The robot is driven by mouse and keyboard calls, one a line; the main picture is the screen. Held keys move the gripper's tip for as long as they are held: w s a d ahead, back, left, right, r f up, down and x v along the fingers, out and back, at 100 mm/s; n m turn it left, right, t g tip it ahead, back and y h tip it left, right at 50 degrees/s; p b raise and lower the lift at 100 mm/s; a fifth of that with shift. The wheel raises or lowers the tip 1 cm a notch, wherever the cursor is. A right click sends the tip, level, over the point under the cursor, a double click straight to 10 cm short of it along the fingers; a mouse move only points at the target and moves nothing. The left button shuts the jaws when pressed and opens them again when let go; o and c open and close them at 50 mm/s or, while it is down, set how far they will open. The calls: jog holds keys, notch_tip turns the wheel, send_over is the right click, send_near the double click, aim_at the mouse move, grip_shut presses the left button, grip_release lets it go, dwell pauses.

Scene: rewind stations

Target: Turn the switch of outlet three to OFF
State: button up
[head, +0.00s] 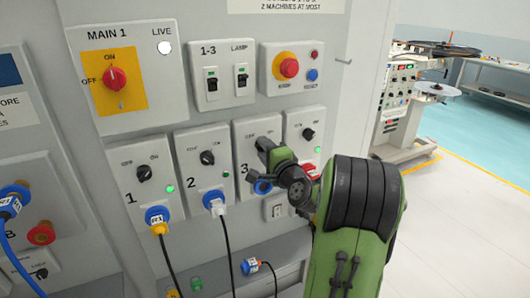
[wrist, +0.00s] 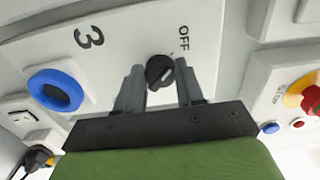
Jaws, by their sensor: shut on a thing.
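The panel of outlet three (head: 243,131) is in the lower row in the head view, and its number 3 shows in the wrist view. Its black rotary switch (wrist: 159,72) sits between my two fingers in the wrist view, beside the printed word OFF. My gripper (wrist: 161,76) is shut on that switch. In the head view my gripper (head: 266,150) reaches the panel from the right and hides the switch. The blue socket (wrist: 55,90) of outlet three has no plug in it. I cannot tell exactly which way the switch points.
Above are the main switch (head: 115,77), toggle switches (head: 212,85) and a red stop button (head: 289,67). The floor at right is clear.

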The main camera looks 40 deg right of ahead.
jog(key=o, duration=1)
jog(key=shift+o, duration=0.2)
jog(key=shift+s, duration=0.1)
jog(key=b+v, duration=0.3)
jog(key=v, duration=1.2)
jog(key=shift+s+a, duration=0.2)
jog(key=shift+s, duration=0.1)
jog(key=shift+w, duration=0.1)
